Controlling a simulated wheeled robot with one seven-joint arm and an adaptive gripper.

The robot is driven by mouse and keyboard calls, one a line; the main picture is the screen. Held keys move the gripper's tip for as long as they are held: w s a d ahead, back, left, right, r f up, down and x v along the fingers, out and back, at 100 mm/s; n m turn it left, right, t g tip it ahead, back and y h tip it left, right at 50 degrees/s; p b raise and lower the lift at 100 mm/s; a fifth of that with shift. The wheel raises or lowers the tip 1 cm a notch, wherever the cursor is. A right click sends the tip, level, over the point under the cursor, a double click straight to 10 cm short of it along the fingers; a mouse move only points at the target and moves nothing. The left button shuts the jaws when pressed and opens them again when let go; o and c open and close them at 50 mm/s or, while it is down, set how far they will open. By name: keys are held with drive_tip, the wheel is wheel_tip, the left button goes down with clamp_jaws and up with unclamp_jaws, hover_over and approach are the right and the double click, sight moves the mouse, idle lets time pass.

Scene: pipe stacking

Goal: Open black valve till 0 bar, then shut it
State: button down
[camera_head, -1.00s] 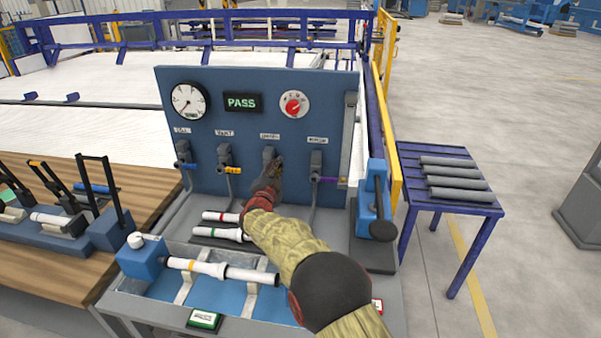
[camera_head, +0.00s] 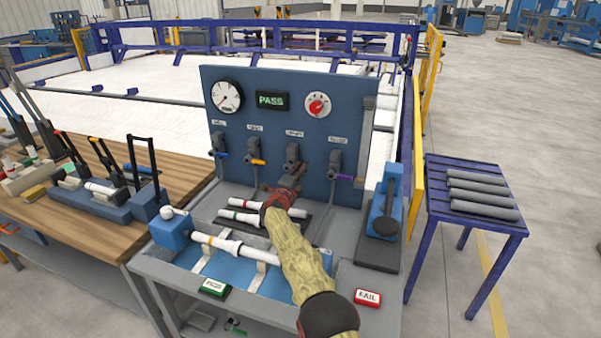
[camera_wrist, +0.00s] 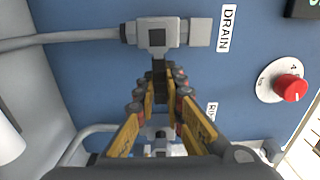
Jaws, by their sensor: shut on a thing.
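The black valve (camera_head: 293,153) is third from the left on the blue panel. In the wrist view its grey body (camera_wrist: 157,35) sits beside the DRAIN label, and its black lever (camera_wrist: 161,76) extends from the body between my fingers. My gripper (camera_head: 290,182) is at this valve in the head view, partly covering it. In the wrist view my gripper (camera_wrist: 164,88) is shut on the black lever. The round pressure gauge (camera_head: 226,96) is at the panel's upper left; its needle points to the lower left, but its numbers are too small to read.
A green PASS display (camera_head: 272,101) and red knob (camera_head: 318,105) are on the panel. Blue, orange and purple-handled valves flank the black one. White pipes (camera_head: 240,218) lie below my arm. A blue press (camera_head: 385,205) stands right; a blue table (camera_head: 470,168) holds grey pipes.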

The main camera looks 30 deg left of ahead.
drive_tip(key=shift+f, duration=0.25)
idle(0.3)
drive_tip(key=c, duration=1.9)
unclamp_jaws()
drive_tip(key=shift+o, duration=0.3)
drive_tip(key=shift+r, duration=0.1)
drive_tip(key=shift+s, duration=0.1)
drive_tip(key=v, duration=1.1)
drive_tip(key=shift+s+d, duration=0.2)
drive_tip(key=shift+s, duration=0.15)
